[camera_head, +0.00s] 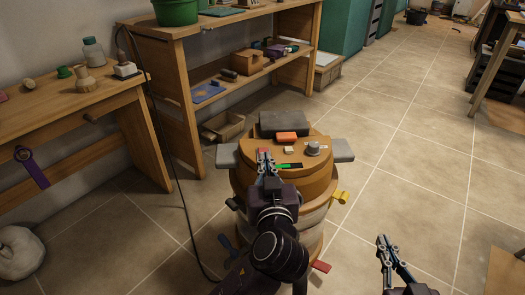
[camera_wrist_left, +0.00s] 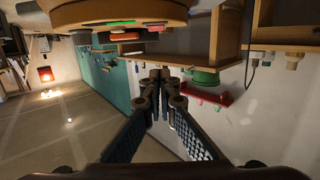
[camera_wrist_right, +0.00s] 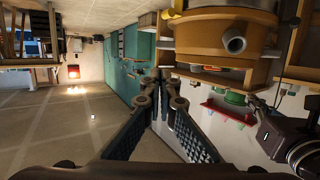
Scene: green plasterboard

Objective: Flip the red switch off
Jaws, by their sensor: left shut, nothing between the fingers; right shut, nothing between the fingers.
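A round wooden console (camera_head: 309,170) stands on the floor in the middle of the head view. On its top are a red piece (camera_head: 264,153) at the left, an orange-red block (camera_head: 286,136) further back, and a green strip (camera_head: 291,165). I cannot tell which red part is the switch or its position. My left gripper (camera_head: 265,162) is shut and empty over the console top, its tips close to the red piece; contact cannot be told. My right gripper (camera_head: 384,242) is shut and empty, low over the floor right of the console.
A grey knob (camera_head: 314,148) and a cream button (camera_head: 289,150) sit beside the green strip. A yellow lever (camera_head: 341,197) and a red tab (camera_head: 320,267) stick out of the console's side. A workbench (camera_head: 160,55) stands behind.

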